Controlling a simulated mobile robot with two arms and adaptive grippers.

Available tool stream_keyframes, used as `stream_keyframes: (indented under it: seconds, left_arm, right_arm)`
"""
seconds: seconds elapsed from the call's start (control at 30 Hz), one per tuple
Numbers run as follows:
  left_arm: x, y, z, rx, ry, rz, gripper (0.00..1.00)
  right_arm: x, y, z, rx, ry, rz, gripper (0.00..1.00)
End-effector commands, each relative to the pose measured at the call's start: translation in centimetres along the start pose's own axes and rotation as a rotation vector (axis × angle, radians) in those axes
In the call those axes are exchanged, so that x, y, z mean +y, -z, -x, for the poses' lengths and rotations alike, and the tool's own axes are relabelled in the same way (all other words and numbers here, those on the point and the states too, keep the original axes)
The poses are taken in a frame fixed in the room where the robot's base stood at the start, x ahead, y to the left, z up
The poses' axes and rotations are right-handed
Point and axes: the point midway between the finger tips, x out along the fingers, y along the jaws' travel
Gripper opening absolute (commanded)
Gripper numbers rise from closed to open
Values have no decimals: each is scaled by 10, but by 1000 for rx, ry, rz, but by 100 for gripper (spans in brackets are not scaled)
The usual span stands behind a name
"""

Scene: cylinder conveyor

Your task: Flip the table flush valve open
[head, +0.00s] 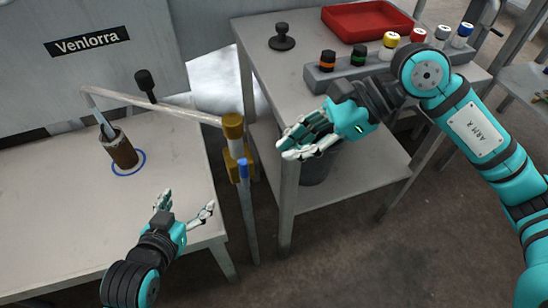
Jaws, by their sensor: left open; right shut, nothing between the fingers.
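A pale pipe (160,106) runs over the left table to a brass-coloured fitting (232,126) at that table's right edge. Below the fitting, a yellow valve body (236,153) with a small blue handle (243,168) sits on an upright post. I cannot tell whether the valve is open or shut. My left gripper (187,206) is open and empty over the table's front right corner, left of and nearer than the valve, apart from it. My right gripper (306,141) is shut and empty, right of the valve by the right table's edge, not touching the valve.
A brown cylinder (121,152) stands by a blue ring on the left table (50,185), under the pipe's end. A black-knobbed thing (145,84) stands behind the pipe. The right table holds a grey rack (322,75) of colour-capped bottles, a red tray (366,20) and a black knobbed object (282,38).

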Motion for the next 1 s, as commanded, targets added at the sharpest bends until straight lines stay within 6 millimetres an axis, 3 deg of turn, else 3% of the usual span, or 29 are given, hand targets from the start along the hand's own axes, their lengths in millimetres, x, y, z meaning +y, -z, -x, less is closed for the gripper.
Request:
stream_keyframes:
  seconds: [0.1, 0.33, 1.0]
  left_arm:
    - [0, 0, 0, -1, 0, 0, 78]
    - [0, 0, 0, -1, 0, 0, 78]
    - [0, -1, 0, -1, 0, 0, 78]
  right_arm:
    - [-1, 1, 25, 2, 4, -2, 0]
    - [0, 0, 52, 0, 1, -1, 0]
    - [0, 0, 56, 0, -1, 0, 0]
